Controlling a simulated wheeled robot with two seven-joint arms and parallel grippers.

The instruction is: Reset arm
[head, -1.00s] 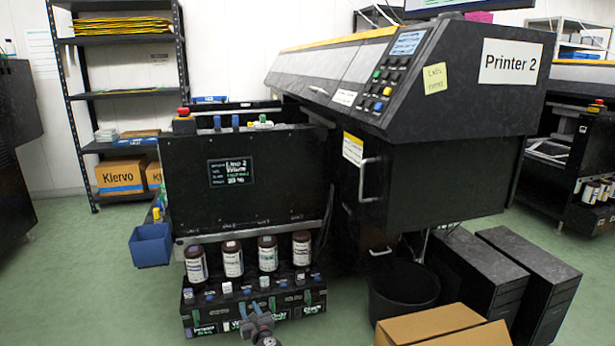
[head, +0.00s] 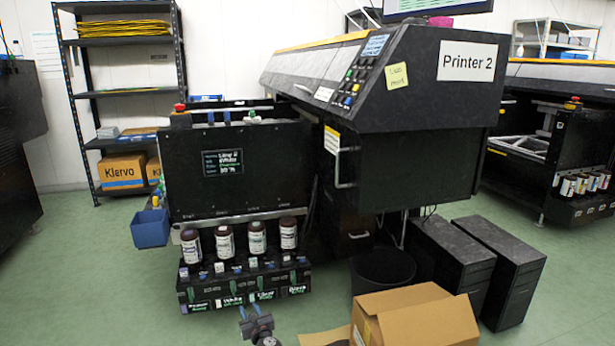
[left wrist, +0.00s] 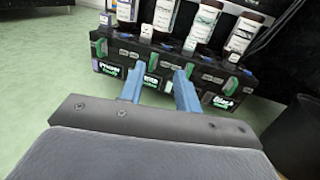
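My left gripper (head: 252,313) is at the bottom of the head view, in front of and apart from the ink rack. In the left wrist view its two blue fingers (left wrist: 160,88) are spread with nothing between them. Several dark ink bottles with white labels, such as the leftmost one (head: 191,247), stand upright in a row on the black rack (head: 245,287) under the printer's side unit. Bottles also show at the top of the left wrist view (left wrist: 204,22). My right gripper is in neither view.
Printer 2 (head: 400,95) fills the middle. An open cardboard box (head: 425,318) is at the bottom right, near a black bin (head: 383,272) and dark cabinets (head: 510,265). Green floor is clear at left.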

